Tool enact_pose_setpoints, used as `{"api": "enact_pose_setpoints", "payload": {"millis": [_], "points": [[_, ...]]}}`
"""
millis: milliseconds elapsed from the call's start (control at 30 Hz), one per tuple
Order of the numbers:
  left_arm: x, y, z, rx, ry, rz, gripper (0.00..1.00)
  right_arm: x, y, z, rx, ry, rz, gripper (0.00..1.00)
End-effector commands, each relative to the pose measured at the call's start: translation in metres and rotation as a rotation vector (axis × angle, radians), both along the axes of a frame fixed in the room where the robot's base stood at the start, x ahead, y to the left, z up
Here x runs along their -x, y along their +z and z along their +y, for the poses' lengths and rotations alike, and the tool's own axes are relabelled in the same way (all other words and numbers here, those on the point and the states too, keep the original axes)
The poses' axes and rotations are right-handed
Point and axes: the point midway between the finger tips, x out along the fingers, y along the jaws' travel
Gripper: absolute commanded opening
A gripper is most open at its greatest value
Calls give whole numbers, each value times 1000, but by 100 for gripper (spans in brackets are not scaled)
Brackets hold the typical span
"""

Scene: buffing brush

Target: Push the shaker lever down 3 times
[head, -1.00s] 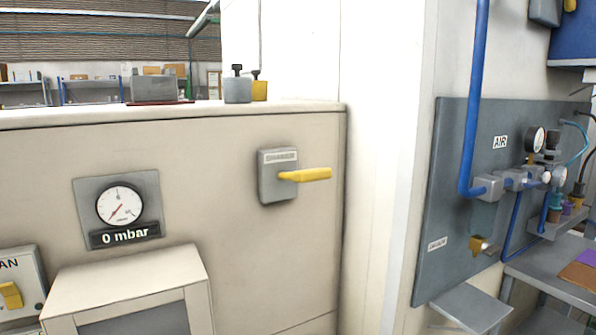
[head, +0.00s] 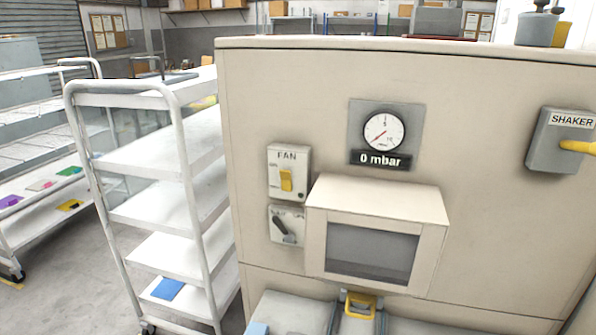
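The shaker box (head: 553,153) is a grey unit labelled SHAKER on the beige cabinet's front, at the right edge of the head view. Its yellow lever (head: 578,147) sticks out to the right, roughly level, and is cut off by the picture's edge. Neither of my grippers shows in the head view, so their state and distance from the lever cannot be seen.
The beige cabinet (head: 470,110) carries a gauge (head: 383,132) reading 0 mbar, a FAN switch (head: 287,178), a rotary switch (head: 286,226) and a windowed hood (head: 380,195). A white shelf trolley (head: 165,215) stands close on the left. Floor shows at far left.

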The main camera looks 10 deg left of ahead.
Motion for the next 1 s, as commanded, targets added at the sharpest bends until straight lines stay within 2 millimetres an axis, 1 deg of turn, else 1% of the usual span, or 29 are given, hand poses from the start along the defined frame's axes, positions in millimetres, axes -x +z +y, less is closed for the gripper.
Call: {"api": "enact_pose_setpoints", "payload": {"millis": [167,433,1000], "points": [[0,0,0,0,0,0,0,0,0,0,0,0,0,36],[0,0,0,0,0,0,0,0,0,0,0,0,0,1],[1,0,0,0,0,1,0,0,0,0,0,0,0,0]]}}
